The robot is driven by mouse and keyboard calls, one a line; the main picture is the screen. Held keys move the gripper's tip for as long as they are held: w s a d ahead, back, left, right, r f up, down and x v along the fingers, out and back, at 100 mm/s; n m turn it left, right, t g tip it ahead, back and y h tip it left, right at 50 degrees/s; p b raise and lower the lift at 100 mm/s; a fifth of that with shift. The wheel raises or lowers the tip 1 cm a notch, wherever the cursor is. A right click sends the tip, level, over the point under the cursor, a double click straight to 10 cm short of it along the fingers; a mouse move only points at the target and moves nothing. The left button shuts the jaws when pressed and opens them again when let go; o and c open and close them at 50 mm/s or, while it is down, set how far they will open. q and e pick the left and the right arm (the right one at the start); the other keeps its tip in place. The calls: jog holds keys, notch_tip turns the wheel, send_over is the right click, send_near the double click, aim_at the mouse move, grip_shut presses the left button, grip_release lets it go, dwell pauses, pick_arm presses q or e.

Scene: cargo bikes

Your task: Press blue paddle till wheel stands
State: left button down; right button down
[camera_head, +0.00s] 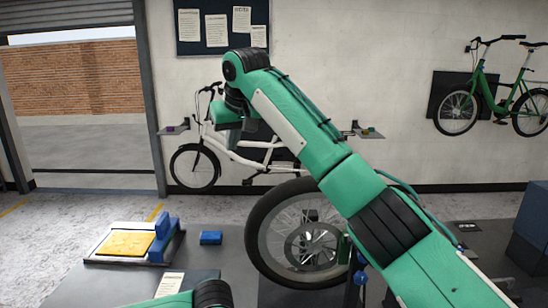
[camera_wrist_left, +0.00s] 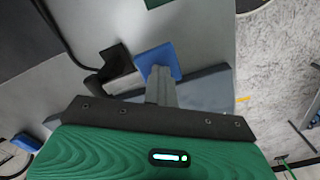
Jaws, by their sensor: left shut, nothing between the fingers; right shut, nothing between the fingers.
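A blue square paddle (camera_wrist_left: 157,58) shows in the left wrist view, next to a black bracket (camera_wrist_left: 113,66). My left gripper (camera_wrist_left: 160,74) is shut, its grey fingertips right at the paddle's near edge; whether they touch it I cannot tell. A spoked wheel with a black tyre (camera_head: 262,250) stands upright at the middle of the head view. Whether it spins I cannot tell. My right gripper (camera_head: 234,137) is raised in front of the white bike, shut and empty, far above the bench. The head view does not show my left gripper.
A tray with a yellow pad (camera_head: 125,243) and a blue block (camera_head: 210,238) sit on the grey bench. A blue knob (camera_head: 360,277) is by the wheel. A white cargo bike (camera_head: 225,150) stands behind; a green bike (camera_head: 480,95) hangs on the wall.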

pick_arm(q)
jog(key=shift+r+p, duration=0.65)
jog(key=shift+r, duration=2.45)
